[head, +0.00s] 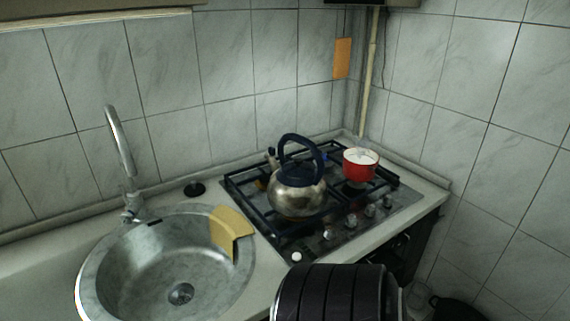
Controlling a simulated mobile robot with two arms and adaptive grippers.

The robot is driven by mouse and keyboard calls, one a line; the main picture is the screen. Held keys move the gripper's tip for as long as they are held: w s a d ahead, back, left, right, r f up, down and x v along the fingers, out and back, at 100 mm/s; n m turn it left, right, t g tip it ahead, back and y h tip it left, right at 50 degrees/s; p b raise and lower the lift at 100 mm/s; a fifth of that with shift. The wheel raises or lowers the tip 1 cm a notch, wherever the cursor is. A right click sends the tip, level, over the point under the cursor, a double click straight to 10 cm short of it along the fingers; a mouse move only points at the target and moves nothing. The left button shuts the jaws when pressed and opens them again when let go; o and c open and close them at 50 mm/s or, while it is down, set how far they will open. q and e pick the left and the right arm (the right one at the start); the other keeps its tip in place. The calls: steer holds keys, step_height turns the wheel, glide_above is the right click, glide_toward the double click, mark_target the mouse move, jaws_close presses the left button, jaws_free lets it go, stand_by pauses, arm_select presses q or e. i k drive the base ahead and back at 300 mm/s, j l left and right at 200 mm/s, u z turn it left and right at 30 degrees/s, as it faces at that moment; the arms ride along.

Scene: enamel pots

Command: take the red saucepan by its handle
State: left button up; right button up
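The red saucepan (360,169) is small, with a white inside, and stands upright on the back right of the gas hob (262,222). A thin pale shape rises at its far rim; I cannot tell whether this is its handle. Neither of my grippers can be made out in the head view.
A steel kettle (297,199) with a dark arched handle stands on the hob, left of and nearer than the saucepan. A round sink (135,267) with a tall tap (121,148) lies left, a yellow cloth (230,227) over its rim. A dark ribbed object (335,294) fills the bottom middle.

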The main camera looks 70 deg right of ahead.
mark_target(365, 169)
steer(key=z, duration=2.9)
